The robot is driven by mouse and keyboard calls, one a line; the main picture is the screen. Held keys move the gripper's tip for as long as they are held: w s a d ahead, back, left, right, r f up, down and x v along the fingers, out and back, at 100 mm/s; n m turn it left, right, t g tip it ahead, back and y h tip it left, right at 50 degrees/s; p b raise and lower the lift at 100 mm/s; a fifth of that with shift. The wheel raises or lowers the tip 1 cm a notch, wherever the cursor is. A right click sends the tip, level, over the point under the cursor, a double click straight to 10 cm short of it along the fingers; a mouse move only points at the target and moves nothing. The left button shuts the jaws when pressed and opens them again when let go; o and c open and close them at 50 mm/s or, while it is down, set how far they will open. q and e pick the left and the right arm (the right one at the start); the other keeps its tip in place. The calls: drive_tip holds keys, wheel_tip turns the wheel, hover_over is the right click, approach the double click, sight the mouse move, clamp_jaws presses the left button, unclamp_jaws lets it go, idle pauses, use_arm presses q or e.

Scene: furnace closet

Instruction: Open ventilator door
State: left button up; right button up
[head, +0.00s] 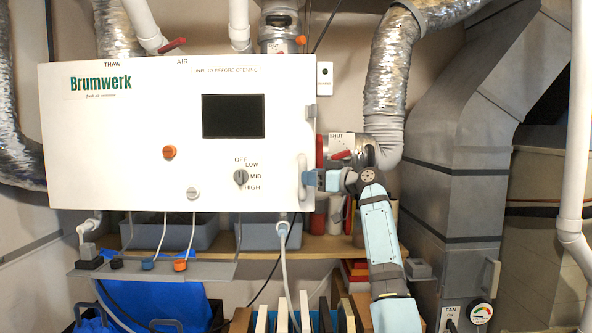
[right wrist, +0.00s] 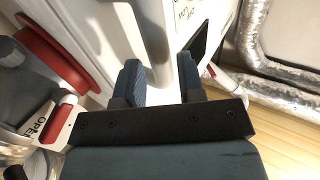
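The ventilator is a white wall box marked Brumwerk, and its front door (head: 120,165) looks shut flush in the head view. A white vertical handle (head: 302,176) stands at the door's right edge. My right gripper (head: 311,180) reaches it from the right. In the right wrist view my right gripper's blue fingers (right wrist: 160,82) stand on either side of the white handle bar (right wrist: 155,35), which fills the gap between them. Door hinges are not clearly visible. My left gripper is not in view.
A silver duct and a red-rimmed collar (head: 320,152) with a SHUT tag (head: 339,137) sit close to the right of the box. A shelf with grey bins (head: 180,233) and hanging cables is below. A grey metal duct (head: 440,200) stands at right.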

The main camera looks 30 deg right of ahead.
sight(297, 175)
drive_tip(key=p+x, duration=0.1)
drive_tip(key=x, duration=0.4)
drive_tip(key=shift+w, duration=0.1)
clamp_jaws()
